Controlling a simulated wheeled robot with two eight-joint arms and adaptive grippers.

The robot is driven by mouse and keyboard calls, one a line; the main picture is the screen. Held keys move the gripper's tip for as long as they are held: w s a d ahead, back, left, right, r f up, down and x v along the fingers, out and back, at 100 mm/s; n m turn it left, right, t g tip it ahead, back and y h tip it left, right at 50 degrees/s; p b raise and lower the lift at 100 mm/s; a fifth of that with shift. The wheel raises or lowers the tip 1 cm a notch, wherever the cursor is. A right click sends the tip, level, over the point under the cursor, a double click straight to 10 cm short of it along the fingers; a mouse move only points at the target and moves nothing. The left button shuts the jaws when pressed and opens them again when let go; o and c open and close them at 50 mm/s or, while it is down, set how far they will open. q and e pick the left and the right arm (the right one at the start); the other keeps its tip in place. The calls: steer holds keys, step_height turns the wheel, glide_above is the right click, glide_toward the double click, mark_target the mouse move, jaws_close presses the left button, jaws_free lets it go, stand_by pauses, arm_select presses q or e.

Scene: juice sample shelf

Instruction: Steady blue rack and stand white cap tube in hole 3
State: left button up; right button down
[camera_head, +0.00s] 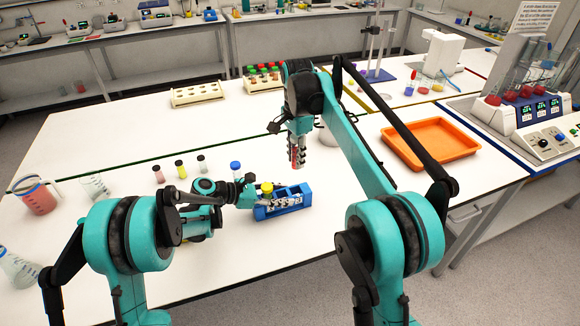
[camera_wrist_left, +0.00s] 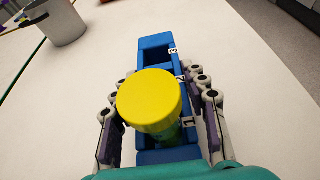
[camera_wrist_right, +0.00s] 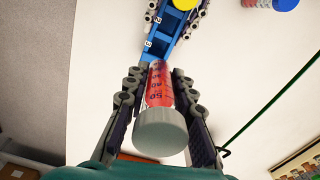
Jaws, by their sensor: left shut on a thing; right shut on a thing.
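The blue rack (camera_head: 293,208) lies on the white table in the head view. A yellow-capped tube (camera_head: 267,187) stands at its left end. My left gripper (camera_head: 258,199) is shut on the rack near that end; in the left wrist view its fingers flank the rack (camera_wrist_left: 156,42) and the yellow cap (camera_wrist_left: 150,98). The yellow-capped tube is by label 1; hole 3 at the far end looks empty. My right gripper (camera_head: 297,145) is shut on the white cap tube (camera_wrist_right: 160,112), which holds red liquid. The tube hangs above and behind the rack, cap toward the wrist camera.
Several small capped vials (camera_head: 180,169) and a blue-capped one (camera_head: 235,168) stand left of the rack. A grey container (camera_head: 329,134) is behind, an orange tray (camera_head: 430,142) to the right. Tube racks (camera_head: 196,94) stand at the back.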

glide_above(303, 198)
steer(key=w+a, duration=0.2)
step_height(303, 198, down, 8)
steer(key=shift+f, duration=0.25)
steer(key=shift+a+f, duration=0.1)
steer(key=shift+f, duration=1.2)
stand_by(0.4)
steer(key=shift+r, duration=1.15)
steer(key=shift+f, duration=0.95)
steer(key=shift+r, duration=0.95)
steer(key=shift+f, duration=1)
stand_by(0.6)
steer(key=shift+r, duration=1)
